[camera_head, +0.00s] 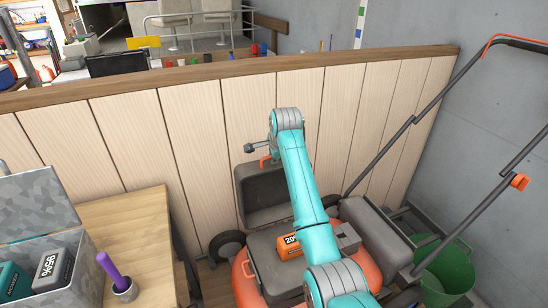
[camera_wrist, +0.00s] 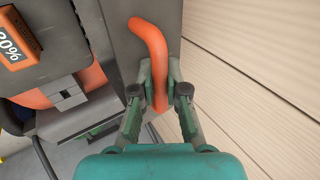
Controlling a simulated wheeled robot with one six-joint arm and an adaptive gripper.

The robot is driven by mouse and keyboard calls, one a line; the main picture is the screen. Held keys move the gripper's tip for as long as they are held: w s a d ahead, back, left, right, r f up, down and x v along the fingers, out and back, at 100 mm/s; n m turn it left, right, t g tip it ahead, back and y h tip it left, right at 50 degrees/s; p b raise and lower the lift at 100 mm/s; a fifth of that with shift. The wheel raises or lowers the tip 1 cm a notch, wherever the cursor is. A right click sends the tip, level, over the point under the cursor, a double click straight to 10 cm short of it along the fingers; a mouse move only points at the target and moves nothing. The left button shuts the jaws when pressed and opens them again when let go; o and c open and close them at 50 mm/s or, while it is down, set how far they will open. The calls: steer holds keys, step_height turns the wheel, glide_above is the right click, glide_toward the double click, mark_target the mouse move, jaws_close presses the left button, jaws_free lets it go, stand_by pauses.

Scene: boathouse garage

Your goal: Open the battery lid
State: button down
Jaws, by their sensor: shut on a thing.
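The grey battery lid (camera_head: 262,205) of the mower (camera_head: 245,275) stands raised, close to the wooden wall, in the head view. Its orange handle (camera_head: 265,160) is near its top edge. In the wrist view my gripper (camera_wrist: 160,92) is shut on the orange lid handle (camera_wrist: 150,42), with one finger on each side. The grey lid panel also shows there (camera_wrist: 120,20). An orange battery (camera_head: 290,245) marked with a 20 sits in the uncovered mower body; it also shows at the left of the wrist view (camera_wrist: 15,40). My arm hides part of the mower and my fingertips in the head view.
The wooden wall (camera_head: 190,130) runs close behind the lid. A wooden table (camera_head: 145,240) at left holds a metal box (camera_head: 35,210) with batteries and a purple-handled tool (camera_head: 112,268). The mower's handlebar (camera_head: 430,105) rises at right, near a green bucket (camera_head: 445,265).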

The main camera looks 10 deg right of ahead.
steer(key=c, duration=1.4)
jaws_free()
steer(key=v, duration=1.2)
